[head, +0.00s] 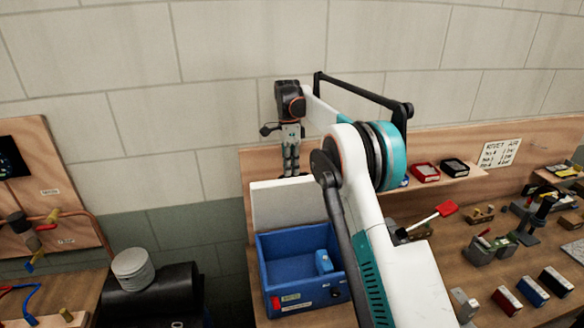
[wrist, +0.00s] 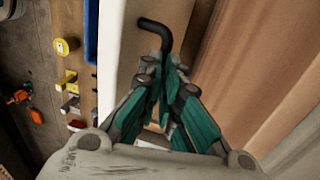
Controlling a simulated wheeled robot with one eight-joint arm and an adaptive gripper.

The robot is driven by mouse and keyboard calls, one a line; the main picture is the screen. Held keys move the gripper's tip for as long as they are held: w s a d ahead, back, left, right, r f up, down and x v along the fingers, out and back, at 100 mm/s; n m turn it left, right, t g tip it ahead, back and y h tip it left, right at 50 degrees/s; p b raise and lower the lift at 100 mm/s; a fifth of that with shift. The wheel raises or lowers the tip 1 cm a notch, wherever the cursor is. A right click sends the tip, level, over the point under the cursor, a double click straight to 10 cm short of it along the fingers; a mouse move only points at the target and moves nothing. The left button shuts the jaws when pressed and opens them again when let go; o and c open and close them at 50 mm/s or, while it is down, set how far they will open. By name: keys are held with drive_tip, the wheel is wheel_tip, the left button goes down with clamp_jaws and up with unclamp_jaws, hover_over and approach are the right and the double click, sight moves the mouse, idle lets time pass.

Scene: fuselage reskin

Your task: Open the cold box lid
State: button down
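The cold box (head: 297,295) is a blue open-topped box on the bench. Its white lid (head: 288,204) stands raised at the back of the box, so the inside shows. A small blue item (head: 323,261) is inside at the right. My gripper (head: 290,174) points down by the lid's upper edge. In the wrist view, the gripper's fingertips (wrist: 160,65) are close together beside the white lid panel (wrist: 118,50). A black bent rod (wrist: 164,38) rises at the fingertips; whether it is held between them cannot be told.
The wooden back panel (head: 262,166) rises close behind the lid. My arm crosses the front right of the box. Tools and small blocks (head: 508,301) lie on the bench to the right. A black cylinder (head: 160,296) is at the left.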

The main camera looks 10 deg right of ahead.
drive_tip(key=c, duration=2)
unclamp_jaws()
drive_tip(key=shift+w+f, duration=0.15)
drive_tip(key=shift+f, duration=0.7)
drive_tip(key=o, duration=0.3)
drive_tip(key=shift+w+f, duration=0.15)
drive_tip(key=shift+w, duration=0.05)
drive_tip(key=r, duration=0.6)
drive_tip(key=w+r, duration=0.1)
drive_tip(key=r, duration=0.2)
drive_tip(key=shift+r, duration=0.4)
drive_tip(key=shift+w, duration=0.1)
